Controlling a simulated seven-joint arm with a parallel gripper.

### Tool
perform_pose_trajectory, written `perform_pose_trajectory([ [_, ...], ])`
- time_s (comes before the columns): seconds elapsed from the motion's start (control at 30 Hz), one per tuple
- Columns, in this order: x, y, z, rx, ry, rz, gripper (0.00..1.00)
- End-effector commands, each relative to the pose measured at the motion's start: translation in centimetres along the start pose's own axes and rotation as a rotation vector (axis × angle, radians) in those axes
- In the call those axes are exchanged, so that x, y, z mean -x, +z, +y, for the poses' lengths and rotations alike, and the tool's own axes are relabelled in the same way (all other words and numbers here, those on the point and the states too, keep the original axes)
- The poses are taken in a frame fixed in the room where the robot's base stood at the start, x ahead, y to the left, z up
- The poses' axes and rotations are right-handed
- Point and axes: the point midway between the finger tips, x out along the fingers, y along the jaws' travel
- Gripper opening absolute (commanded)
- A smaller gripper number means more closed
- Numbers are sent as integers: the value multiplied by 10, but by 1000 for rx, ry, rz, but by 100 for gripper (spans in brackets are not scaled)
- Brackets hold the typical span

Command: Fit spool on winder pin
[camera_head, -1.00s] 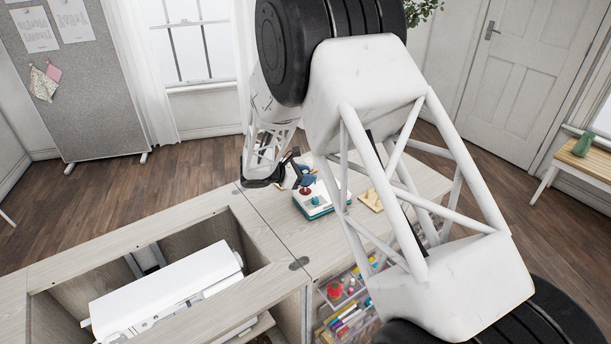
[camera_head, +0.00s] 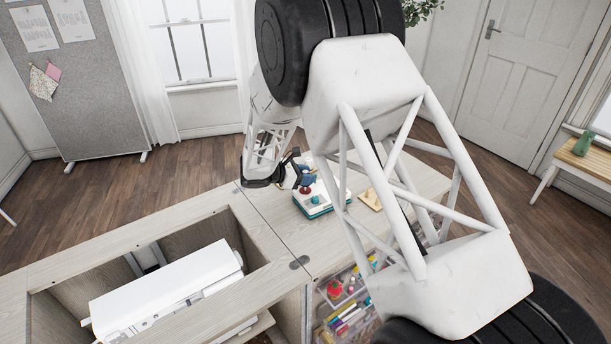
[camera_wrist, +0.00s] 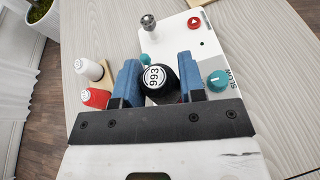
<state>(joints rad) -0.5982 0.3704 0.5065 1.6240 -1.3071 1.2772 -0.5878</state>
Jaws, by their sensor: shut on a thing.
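My gripper (camera_wrist: 158,84) has blue fingers shut on a black spool (camera_wrist: 157,76) with a white numbered label, seen from above in the wrist view. The spool is over or beside the white winder (camera_wrist: 209,58); the gap beneath it is hidden. The winder has a metal post with a round head (camera_wrist: 148,22), a red button (camera_wrist: 194,22) and a teal knob (camera_wrist: 217,81). A small teal part (camera_wrist: 146,58) shows just behind the spool. I cannot tell which part is the winder pin. In the head view, my gripper (camera_head: 306,178) is just above the winder (camera_head: 320,207).
A white spool (camera_wrist: 88,69) and a red spool (camera_wrist: 95,97) stand on a wooden rack, left of my gripper in the wrist view. The sewing machine (camera_head: 165,292) lies in the cabinet's well. A clear drawer (camera_head: 343,303) with sewing supplies is below the tabletop (camera_head: 262,205).

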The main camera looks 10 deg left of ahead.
Motion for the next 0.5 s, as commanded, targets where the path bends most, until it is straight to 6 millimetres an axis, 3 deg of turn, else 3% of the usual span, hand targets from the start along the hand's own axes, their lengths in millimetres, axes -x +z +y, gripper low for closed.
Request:
perform_pose_trajectory([
  [0.5,-2,-5,0,0,0,0,15],
])
